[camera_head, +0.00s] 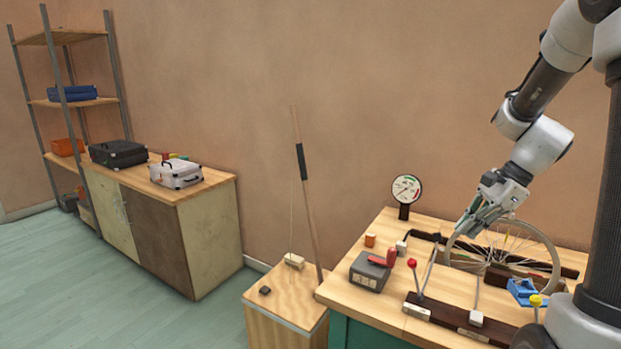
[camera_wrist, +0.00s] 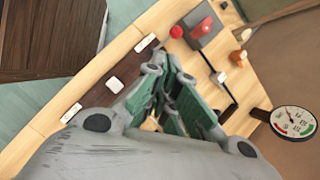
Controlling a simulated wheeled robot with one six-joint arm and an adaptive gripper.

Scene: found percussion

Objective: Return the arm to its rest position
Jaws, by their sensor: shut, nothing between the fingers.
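My gripper (camera_head: 466,226) hangs from my bent arm over the wooden workbench (camera_head: 345,285), above the left part of a spoked wheel (camera_head: 545,246). Its fingers are together with nothing between them. In the wrist view my gripper (camera_wrist: 172,75) points down over the bench, its green-padded fingers covering part of what lies below. From the head view I cannot tell how far the fingertips are above the bench or whether they touch the wheel.
The bench holds a grey box with a red handle (camera_head: 370,271), a round dial gauge (camera_head: 406,189), a red-tipped stick (camera_head: 412,264), a blue part (camera_head: 524,292) and an orange cup (camera_head: 370,240). A plywood box with a leaning pole (camera_head: 303,165) stands left. Floor further left is clear.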

